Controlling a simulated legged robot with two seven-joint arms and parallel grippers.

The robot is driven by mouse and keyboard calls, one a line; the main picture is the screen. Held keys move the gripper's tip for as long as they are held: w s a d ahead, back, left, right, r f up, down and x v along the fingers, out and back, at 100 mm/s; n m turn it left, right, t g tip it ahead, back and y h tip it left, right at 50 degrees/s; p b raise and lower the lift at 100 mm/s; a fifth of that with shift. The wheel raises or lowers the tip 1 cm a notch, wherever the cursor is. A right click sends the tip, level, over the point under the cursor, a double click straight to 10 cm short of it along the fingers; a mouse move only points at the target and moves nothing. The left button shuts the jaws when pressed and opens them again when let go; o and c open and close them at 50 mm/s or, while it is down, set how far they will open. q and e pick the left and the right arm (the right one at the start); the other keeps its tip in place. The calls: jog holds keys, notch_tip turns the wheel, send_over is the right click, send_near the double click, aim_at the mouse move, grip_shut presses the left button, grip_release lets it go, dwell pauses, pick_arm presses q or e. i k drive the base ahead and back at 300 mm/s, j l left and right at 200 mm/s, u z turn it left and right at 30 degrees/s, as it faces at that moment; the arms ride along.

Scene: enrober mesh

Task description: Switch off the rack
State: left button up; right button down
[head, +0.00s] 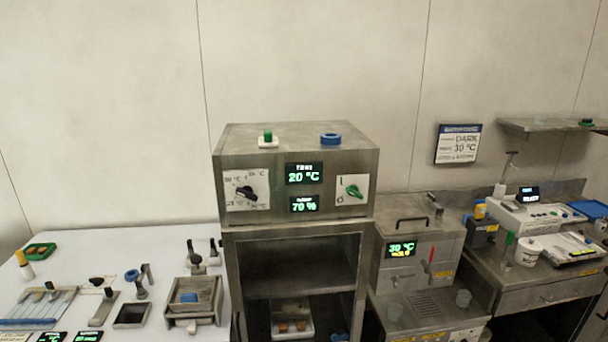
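The steel rack cabinet (295,229) stands in the middle of the head view, with an open front below its control panel. Its upper display (304,173) reads 20 °C and its lower display (304,204) reads 70 %, both lit green. A green rotary switch (354,191) sits on a white plate at the panel's right, with marks I above and O below at its left. The handle looks tilted; which mark it points to is unclear. A black knob (247,192) with temperature marks sits at the panel's left. Neither of my grippers is in view.
A green-topped piece (268,138) and a blue ring (330,139) are on the cabinet top. A white table (110,248) with tools is at left. A steel machine (420,245) with a lit 30 °C display and a bench (518,292) with instruments are at right.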

aim_at(352, 190)
jog(key=k+l, duration=0.3)
jog(key=k, duration=0.2)
jog(key=k+l, duration=0.3)
jog(key=k, duration=0.2)
jog(key=l+u, duration=0.05)
